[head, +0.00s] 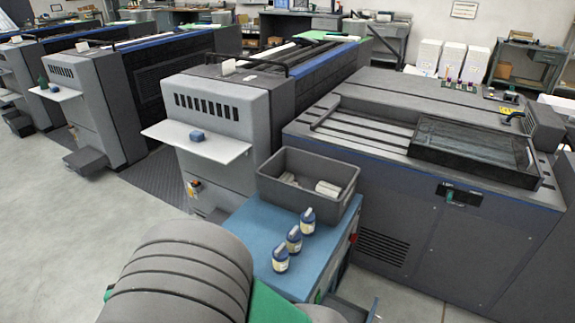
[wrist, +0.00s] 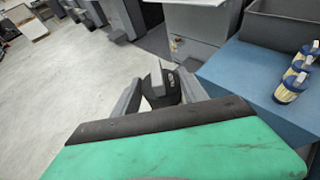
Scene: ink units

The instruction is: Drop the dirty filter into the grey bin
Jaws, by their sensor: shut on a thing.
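In the wrist view my gripper (wrist: 160,84) is shut on a small dark filter (wrist: 166,97) with a pale upright tab on top. It is held above the grey floor, left of the blue cabinet. My arm hides the gripper and this filter in the head view. The grey bin (head: 335,203) is an open-topped box at the back of the blue cabinet top, with a few pale pieces inside. Part of its side (wrist: 275,34) shows at the upper right of the wrist view. The held filter is outside the bin and apart from it.
Several blue-and-white filters (head: 294,239) stand in a row on the blue cabinet (head: 252,235), in front of the bin. A grey machine with a white shelf (head: 196,147) stands behind, and a large grey machine (head: 440,215) stands to the right. Open floor (head: 60,220) lies left.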

